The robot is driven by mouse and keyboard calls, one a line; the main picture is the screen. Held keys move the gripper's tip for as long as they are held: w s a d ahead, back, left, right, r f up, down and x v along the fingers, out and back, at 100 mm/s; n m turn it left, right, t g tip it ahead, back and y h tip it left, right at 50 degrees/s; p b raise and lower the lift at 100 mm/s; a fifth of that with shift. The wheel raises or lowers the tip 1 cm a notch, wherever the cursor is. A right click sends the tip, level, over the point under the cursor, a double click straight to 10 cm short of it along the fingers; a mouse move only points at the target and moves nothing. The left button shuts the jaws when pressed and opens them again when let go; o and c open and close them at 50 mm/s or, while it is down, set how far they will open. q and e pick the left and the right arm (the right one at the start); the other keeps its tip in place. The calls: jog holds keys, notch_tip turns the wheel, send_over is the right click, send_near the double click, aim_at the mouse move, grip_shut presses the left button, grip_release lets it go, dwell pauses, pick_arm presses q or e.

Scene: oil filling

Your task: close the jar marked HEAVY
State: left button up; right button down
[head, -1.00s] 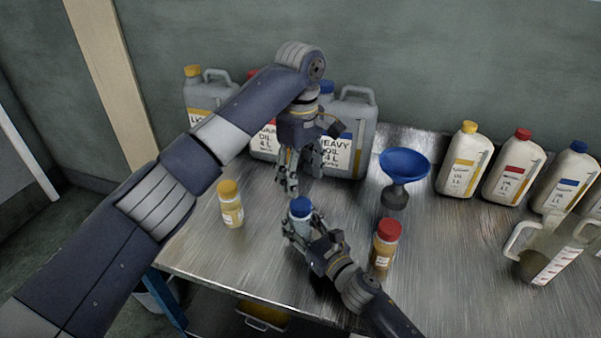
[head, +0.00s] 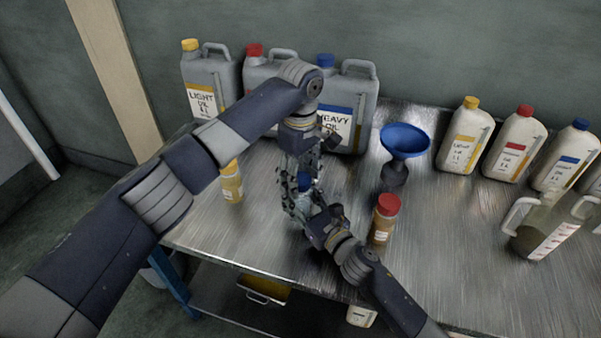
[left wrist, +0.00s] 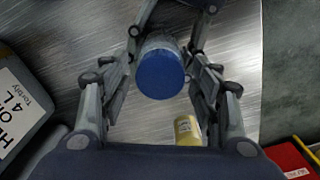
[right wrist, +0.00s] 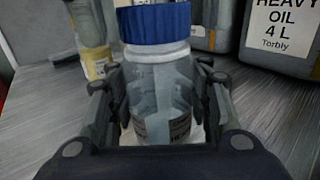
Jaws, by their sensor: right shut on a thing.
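The jar with a blue lid stands near the middle of the table; its blue lid (head: 304,184) sits on top in the head view. In the right wrist view the clear jar (right wrist: 162,95) is upright with its lid (right wrist: 155,22) on it; its label is mostly hidden. My right gripper (head: 301,207) is shut on the jar's body. My left gripper (head: 302,172) points down from above, open, its fingers on either side of the lid (left wrist: 160,73). I cannot tell whether they touch it.
A yellow-lidded jar (head: 231,185) stands to the left and a red-lidded jar (head: 384,220) to the right. A blue funnel (head: 404,140) is right of the arms. Grey canisters, including HEAVY OIL (head: 346,105), line the back. White bottles (head: 465,135) and a measuring jug (head: 545,228) are right.

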pick_arm(q)
jog(key=c, duration=1)
jog(key=shift+o, duration=0.2)
jog(key=m, duration=0.6)
jog(key=shift+m, duration=0.4)
jog(key=m, duration=1.1)
jog(key=shift+f, duration=0.1)
jog(key=m, duration=0.6)
jog(key=shift+m, duration=0.3)
jog(key=m, duration=0.4)
jog(key=o, duration=1.3)
jog(key=shift+c, duration=0.2)
